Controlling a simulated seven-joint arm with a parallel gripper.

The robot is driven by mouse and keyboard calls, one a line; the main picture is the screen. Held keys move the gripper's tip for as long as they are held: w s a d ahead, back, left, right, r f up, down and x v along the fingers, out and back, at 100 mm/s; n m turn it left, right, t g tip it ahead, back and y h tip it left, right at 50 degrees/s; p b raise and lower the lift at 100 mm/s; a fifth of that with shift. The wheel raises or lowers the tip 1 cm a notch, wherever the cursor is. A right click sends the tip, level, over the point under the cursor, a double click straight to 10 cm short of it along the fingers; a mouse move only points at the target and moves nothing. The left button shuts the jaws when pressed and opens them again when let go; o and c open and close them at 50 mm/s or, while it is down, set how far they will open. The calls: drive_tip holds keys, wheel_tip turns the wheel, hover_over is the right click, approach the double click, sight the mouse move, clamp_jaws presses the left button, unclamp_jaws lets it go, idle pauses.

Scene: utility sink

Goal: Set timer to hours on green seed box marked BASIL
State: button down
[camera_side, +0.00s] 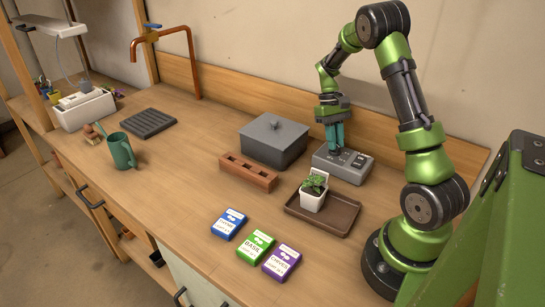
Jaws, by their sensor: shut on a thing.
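A grey timer box (347,174) stands on the bench at the right, with a dark display and small controls on its top. My gripper (336,147) points straight down at the left part of its top. Its teal fingers are shut on the timer's knob, which they mostly hide. The green seed box marked BASIL (255,247) lies flat near the bench's front edge, between a blue seed box (229,224) and a purple one (281,263). The small print giving hours and the timer's setting are too small to read.
A brown tray (340,226) with a potted seedling (314,191) sits in front of the timer. A grey lidded box (273,140) and a brick (248,172) stand to its left. A green watering can (121,151) is farther left. The bench's middle left is clear.

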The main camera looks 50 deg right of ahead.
idle(0.3)
drive_tip(key=c, duration=1.1)
unclamp_jaws()
drive_tip(key=shift+r, duration=0.15)
drive_tip(key=v, duration=1.6)
drive_tip(key=shift+w+d+r, duration=0.1)
drive_tip(key=shift+w+r, duration=0.1)
drive_tip(key=shift+r, duration=0.1)
